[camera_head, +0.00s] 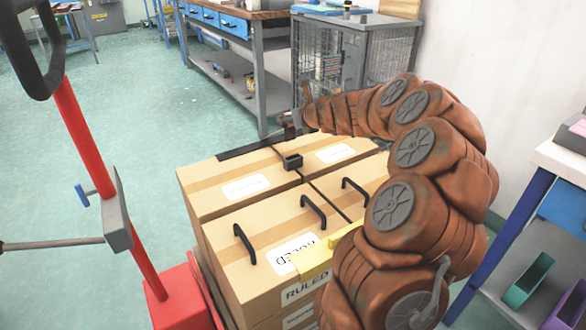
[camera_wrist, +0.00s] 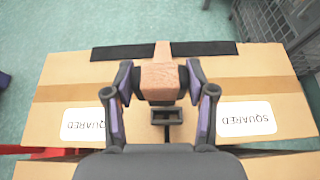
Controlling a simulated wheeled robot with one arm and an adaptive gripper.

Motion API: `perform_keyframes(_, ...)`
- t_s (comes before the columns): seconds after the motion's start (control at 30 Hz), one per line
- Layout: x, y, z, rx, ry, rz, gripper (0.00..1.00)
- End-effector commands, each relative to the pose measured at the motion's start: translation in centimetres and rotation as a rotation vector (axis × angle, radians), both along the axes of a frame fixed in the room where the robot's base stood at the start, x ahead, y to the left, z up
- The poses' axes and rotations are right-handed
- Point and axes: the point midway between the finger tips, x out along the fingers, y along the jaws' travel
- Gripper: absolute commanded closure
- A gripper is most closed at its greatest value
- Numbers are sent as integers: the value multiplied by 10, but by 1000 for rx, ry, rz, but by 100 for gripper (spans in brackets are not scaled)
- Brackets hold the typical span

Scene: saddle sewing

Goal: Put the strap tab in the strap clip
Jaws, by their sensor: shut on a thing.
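The strap tab (camera_wrist: 158,76) is a brown, grained block in the wrist view, with a narrower brown piece behind it. My gripper (camera_wrist: 160,88) is shut on it, one purple-sided finger on each side. The strap clip (camera_wrist: 167,116) is a small black rectangular frame with an open middle, on top of the cardboard boxes. It also shows in the head view (camera_head: 292,161). The tab is just beyond the clip in the wrist view, apart from it. In the head view my gripper (camera_head: 290,124) is small and dark, behind the clip; the tab is hard to make out there.
Cardboard boxes (camera_head: 215,167) with black handles (camera_head: 313,211) and labels stand under my arm. A dark strip (camera_wrist: 207,49) lies along the far edge. A red post (camera_head: 88,140) stands left, a wire cage (camera_head: 340,70) behind, and a white-topped table (camera_head: 562,160) right.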

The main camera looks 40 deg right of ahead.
Motion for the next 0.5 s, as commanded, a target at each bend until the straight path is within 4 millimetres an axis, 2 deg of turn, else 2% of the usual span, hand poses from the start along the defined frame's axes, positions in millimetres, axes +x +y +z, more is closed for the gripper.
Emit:
perform_keyframes(0.17, -4, -8, -6, -2, 1, 9, 81)
perform_keyframes(0.5, -3, -6, -60, 0, 2, 11, 81)
